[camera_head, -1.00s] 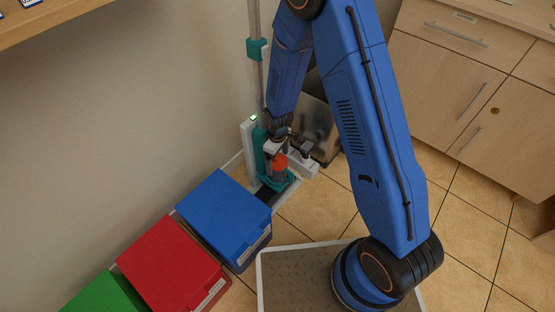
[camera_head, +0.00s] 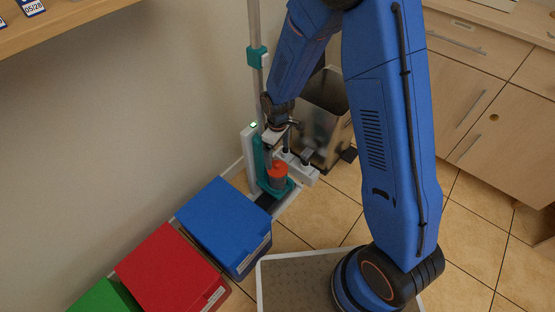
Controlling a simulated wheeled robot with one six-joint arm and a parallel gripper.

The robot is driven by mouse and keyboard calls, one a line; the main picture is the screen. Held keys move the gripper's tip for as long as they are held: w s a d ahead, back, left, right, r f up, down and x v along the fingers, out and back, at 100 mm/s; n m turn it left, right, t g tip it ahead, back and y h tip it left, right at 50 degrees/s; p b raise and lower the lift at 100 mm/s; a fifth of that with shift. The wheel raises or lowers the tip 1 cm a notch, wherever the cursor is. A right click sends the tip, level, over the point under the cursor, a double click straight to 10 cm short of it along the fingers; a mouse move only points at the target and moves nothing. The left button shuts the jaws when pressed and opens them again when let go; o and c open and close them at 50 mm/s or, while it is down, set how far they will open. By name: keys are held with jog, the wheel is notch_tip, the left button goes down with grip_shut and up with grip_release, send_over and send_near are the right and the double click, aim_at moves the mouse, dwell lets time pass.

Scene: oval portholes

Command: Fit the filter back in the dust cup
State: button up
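The orange-red filter (camera_head: 278,168) shows as a cap-like top over the grey dust cup (camera_head: 278,183). The cup stands upright in the teal dock (camera_head: 262,170) by the wall. The filter looks seated on or in the cup, but how deep I cannot tell. My gripper (camera_head: 273,141) is above and slightly left of the filter, apparently with a gap between them. Its fingers are small and partly hidden by my wrist, so their opening is unclear. No held object is visible.
Closed blue (camera_head: 222,222), red (camera_head: 168,270) and green (camera_head: 105,298) boxes line the wall. Drawers (camera_head: 490,110) stand right. Tiled floor between is clear.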

notch_tip(320, 180, up, 8)
dwell(0.4)
dwell(0.8)
